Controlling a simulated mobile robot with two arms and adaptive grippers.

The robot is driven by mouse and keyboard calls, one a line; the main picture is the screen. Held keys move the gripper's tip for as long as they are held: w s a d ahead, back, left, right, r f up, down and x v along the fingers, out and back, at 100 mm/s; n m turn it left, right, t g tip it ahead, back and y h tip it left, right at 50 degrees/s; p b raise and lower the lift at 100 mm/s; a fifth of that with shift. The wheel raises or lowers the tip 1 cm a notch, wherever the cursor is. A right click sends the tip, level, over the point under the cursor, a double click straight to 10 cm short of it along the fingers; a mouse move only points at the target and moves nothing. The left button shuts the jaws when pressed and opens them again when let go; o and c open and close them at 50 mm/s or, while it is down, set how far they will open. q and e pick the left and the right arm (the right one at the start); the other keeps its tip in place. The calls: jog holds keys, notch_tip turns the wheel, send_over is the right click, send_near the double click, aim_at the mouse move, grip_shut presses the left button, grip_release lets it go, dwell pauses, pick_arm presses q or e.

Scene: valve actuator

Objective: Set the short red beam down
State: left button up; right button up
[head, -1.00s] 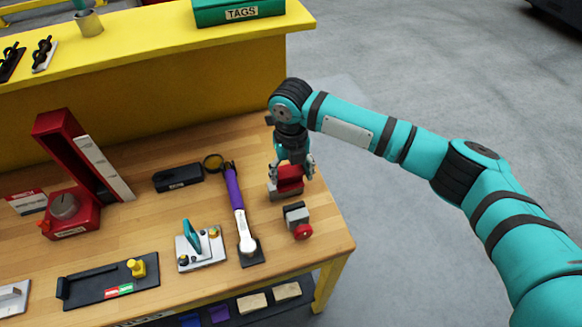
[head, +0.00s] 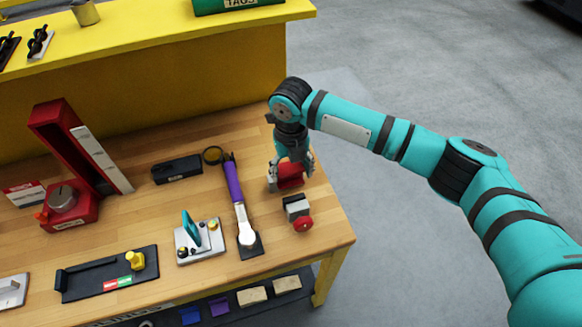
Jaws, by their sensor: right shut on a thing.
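My right gripper (head: 291,172) points down over the right part of the wooden workbench. It is shut on a small red block, which I take for the short red beam (head: 291,177). The fingers cover both ends of the beam. The beam is low, at or just above the bench top; I cannot tell whether it touches. My left gripper is not in view.
A grey block with a red knob (head: 303,224) stands just in front of the beam. A purple-handled tool (head: 234,184) lies to the left. A red stand (head: 60,130) is farther left. The bench's right edge is close to the gripper.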

aim_at(291, 184)
jog(key=shift+r+p, duration=0.1)
jog(key=shift+p, duration=0.45)
dwell(1.1)
jog(key=shift+f+b, duration=2.1)
jog(key=shift+f, duration=1.45)
jog(key=o, duration=1.7)
notch_tip(291, 184, up, 12)
